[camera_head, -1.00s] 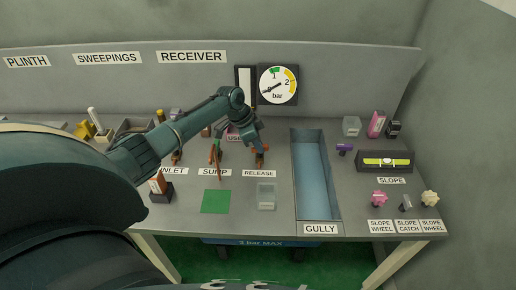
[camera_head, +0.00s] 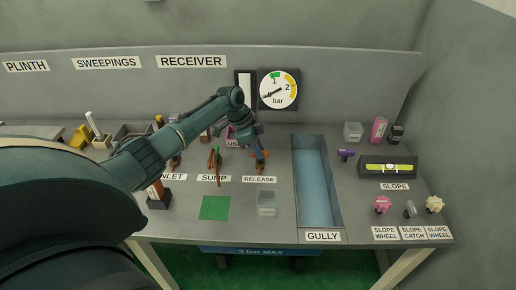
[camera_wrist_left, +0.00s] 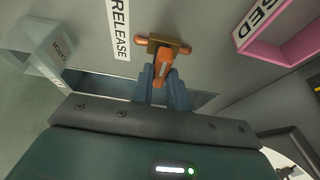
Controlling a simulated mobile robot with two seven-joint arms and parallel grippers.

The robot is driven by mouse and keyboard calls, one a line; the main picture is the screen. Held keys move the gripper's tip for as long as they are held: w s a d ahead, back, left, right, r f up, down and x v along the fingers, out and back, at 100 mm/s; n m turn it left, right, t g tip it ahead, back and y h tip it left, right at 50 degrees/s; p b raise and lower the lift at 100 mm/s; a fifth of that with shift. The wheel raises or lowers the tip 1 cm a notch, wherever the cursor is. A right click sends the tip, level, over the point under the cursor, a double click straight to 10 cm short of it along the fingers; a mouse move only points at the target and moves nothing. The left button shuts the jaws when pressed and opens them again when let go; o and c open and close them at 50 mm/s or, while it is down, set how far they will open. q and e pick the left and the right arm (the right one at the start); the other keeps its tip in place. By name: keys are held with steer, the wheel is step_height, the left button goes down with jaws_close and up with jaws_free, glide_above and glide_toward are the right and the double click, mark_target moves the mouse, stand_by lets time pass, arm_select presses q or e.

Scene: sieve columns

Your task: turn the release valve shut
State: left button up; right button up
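The release valve (camera_head: 262,158) stands on the bench behind the RELEASE label (camera_head: 259,180). In the left wrist view its orange handle (camera_wrist_left: 163,66) rises from a brass cross-piece (camera_wrist_left: 163,45) with rounded orange ends. My left gripper (camera_head: 257,147) reaches down to the valve from the left. My right gripper is not in view.
The SUMP valve (camera_head: 215,163) stands just left of the release valve. A clear container (camera_head: 266,203) sits in front of the RELEASE label. The blue gully (camera_head: 315,185) is to the right. A pink-framed box (camera_wrist_left: 290,45) is near the gripper in the wrist view.

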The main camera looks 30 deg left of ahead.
arm_select(q)
steer(key=o, duration=0.4)
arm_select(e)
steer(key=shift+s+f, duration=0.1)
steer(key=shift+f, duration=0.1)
arm_select(q)
steer(key=shift+o, duration=0.2)
steer(key=p+v, duration=0.1)
steer(key=v, duration=1.2)
steer(key=shift+p, duration=0.35)
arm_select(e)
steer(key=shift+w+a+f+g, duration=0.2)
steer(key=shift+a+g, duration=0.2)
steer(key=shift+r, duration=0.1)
